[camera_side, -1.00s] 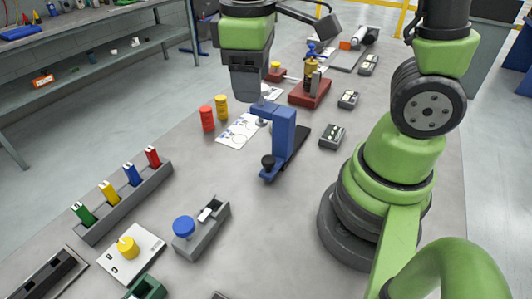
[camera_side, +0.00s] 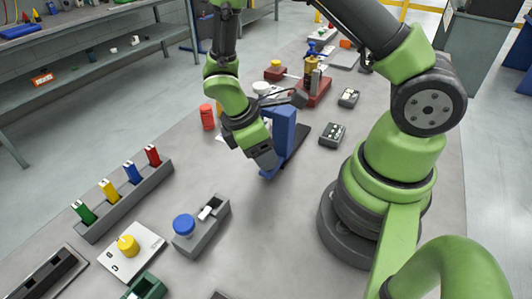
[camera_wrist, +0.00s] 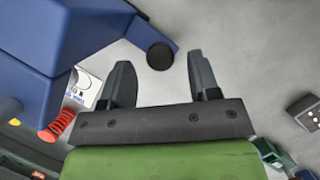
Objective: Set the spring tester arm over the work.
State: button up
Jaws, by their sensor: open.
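My gripper (camera_side: 266,165) points down at the near end of the arm and hides the knob in the side view. In the wrist view my gripper (camera_wrist: 160,62) is open, with the knob between its fingertips or just beyond; contact cannot be told. The printed sheet (camera_wrist: 84,88) is mostly hidden in the side view.
A red cylinder (camera_side: 207,117) stands left of the tester. A rack with coloured pegs (camera_side: 125,203) and a grey box with a blue knob (camera_side: 207,232) lie nearer. A small button box (camera_side: 332,135) is to the right.

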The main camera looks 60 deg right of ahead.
jog(key=shift+x, duration=0.85)
grip_shut()
jog(key=d, duration=1)
jog(key=shift+d, duration=0.3)
grip_release()
jog(key=shift+r, duration=0.1)
jog(key=v, duration=0.9)
jog(key=shift+r, duration=0.1)
jog(key=shift+w+a+r, duration=0.1)
jog(key=shift+a+r, duration=0.05)
jog(key=shift+r, duration=0.15)
